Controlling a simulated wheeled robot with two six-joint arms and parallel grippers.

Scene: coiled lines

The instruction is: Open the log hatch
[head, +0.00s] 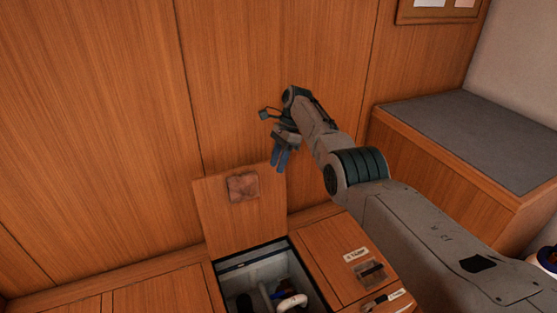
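A wooden hatch lid (240,218) stands raised, leaning back toward the wood-panelled wall. A square brownish patch (242,187) is on its upper part. Below it the hatch opening (262,275) is uncovered and shows a pale-walled compartment with a white curved item and dark things inside. My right gripper (281,160) is above and just right of the lid's top edge, its blue fingers pointing down. I see nothing held in it, but the gap between the fingers is unclear. My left gripper is not in view.
A closed wooden panel with a label (355,254) and a recessed latch (369,271) lies right of the opening. A grey-topped bench (470,140) stands at the right. The panelled wall (100,120) rises close behind the lid.

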